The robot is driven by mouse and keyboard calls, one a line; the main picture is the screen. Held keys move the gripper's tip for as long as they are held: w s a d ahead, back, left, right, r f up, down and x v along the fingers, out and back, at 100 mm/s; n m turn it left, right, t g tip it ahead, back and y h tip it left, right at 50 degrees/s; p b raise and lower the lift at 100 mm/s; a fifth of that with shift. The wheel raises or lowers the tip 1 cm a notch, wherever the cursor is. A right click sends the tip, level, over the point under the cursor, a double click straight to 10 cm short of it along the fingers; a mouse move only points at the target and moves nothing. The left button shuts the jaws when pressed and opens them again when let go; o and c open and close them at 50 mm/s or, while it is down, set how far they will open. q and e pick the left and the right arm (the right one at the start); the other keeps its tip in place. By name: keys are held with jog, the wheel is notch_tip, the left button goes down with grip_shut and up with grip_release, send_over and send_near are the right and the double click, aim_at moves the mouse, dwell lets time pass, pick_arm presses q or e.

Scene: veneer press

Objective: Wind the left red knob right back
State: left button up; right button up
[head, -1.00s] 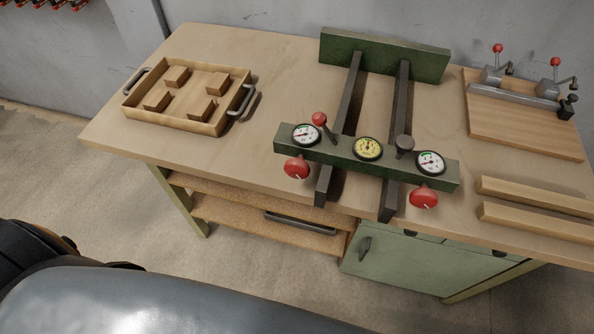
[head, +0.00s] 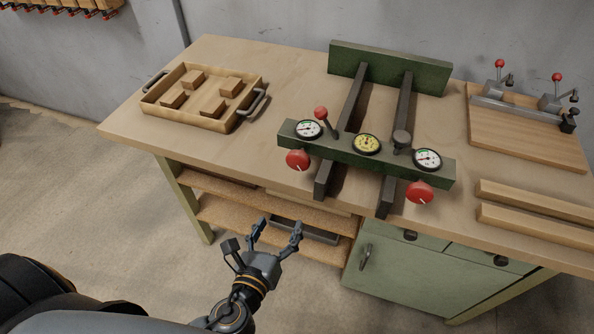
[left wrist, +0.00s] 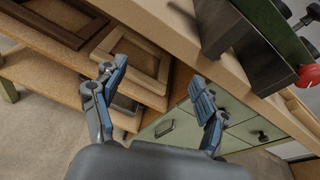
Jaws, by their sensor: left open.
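The left red knob (head: 298,159) sits on the front of the green press bar (head: 340,148), under the left white dial (head: 308,130). A right red knob (head: 419,192) sits under the right white dial (head: 427,160). A red ball-topped lever (head: 321,114) stands behind the bar. My left gripper (head: 277,228) is open and empty, in front of the bench's shelves, below and apart from the left knob. In the left wrist view its two fingers (left wrist: 158,85) are spread, and a red knob (left wrist: 308,76) shows at the right edge. My right gripper is not in view.
A wooden tray of blocks (head: 150,106) stands on the bench's left part. Two wood strips (head: 535,215) and a board with toggle clamps (head: 530,140) lie at right. The bench's front edge and shelves (head: 215,213) are near my left gripper.

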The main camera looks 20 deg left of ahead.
aim_at(297, 164)
pick_arm(q)
notch_tip(297, 164, up, 10)
jog(key=s+m+t, duration=0.2)
jog(key=m, duration=0.1)
jog(key=w+p, duration=0.1)
jog(key=w, duration=0.3)
jog(key=w+p, duration=0.1)
jog(key=w, duration=0.4)
jog(key=w+p, duration=0.1)
jog(key=w, duration=0.3)
jog(key=shift+w+d+r, duration=0.1)
jog(key=shift+w+d, duration=0.2)
jog(key=shift+d, duration=0.1)
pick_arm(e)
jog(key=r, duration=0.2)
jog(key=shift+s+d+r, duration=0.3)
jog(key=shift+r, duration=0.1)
pick_arm(q)
jog(key=c, duration=1.2)
jog(key=shift+n, duration=0.3)
jog(key=shift+n, duration=0.3)
